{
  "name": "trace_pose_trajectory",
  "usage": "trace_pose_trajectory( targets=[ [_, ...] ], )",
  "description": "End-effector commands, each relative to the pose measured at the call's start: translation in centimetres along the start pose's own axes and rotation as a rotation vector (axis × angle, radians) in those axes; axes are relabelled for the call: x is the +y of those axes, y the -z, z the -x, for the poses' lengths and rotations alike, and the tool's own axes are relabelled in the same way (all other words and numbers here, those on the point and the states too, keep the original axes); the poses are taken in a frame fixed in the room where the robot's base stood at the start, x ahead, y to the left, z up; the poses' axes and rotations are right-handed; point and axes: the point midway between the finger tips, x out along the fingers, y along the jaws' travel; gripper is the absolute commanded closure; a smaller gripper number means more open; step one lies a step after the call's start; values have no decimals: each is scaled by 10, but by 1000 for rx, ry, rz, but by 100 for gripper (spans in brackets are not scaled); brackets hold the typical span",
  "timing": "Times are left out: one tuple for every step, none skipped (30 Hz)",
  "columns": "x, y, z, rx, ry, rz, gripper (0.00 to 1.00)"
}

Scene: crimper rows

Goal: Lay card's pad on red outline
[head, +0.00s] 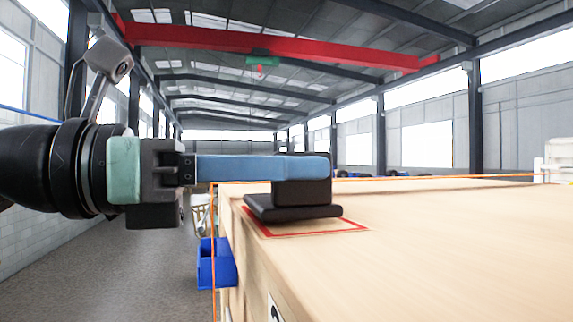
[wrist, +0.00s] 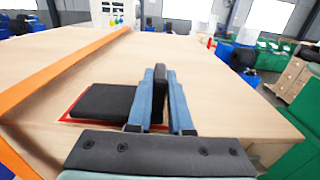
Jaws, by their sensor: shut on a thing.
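The card is black, with a flat square pad (head: 292,211) below and a block-like upright part (head: 302,191) above. My gripper (head: 322,166) has blue fingers and is shut on the upright part, which stands between the fingers in the wrist view (wrist: 160,78). The pad reaches out to the left of the fingers in the wrist view (wrist: 104,101). The red outline (head: 345,226) is on the wooden tabletop under the pad. The pad looks slightly tilted and very close to the top; contact is unclear.
The wooden tabletop (head: 460,235) is bare to the right of the outline. An orange strip (wrist: 60,72) crosses to the left of the pad in the wrist view. A blue bin (head: 216,263) is by the table's left side. Several bins and boxes stand beyond the table.

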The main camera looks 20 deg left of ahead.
Motion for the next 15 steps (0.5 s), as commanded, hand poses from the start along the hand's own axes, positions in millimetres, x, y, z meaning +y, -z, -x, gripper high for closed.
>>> trace_pose_trajectory(
  targets=[
    [0,2,0,-1,0,0,100],
    [0,2,0,-1,0,0,100],
    [0,3,0,-1,0,0,100],
    [0,4,0,-1,0,-1,100],
    [0,4,0,-1,0,-1,100],
    [0,5,0,-1,0,-1,100],
    [0,6,0,-1,0,-1,100],
    [0,7,0,-1,0,-1,100],
    [0,7,0,-1,0,-1,100],
    [0,6,0,-1,0,-1,76],
    [0,6,0,-1,0,-1,71],
    [0,6,0,-1,0,-1,64],
    [0,6,0,-1,0,-1,58],
    [0,6,0,-1,0,-1,53],
    [0,6,0,0,0,-1,47]
  ],
)
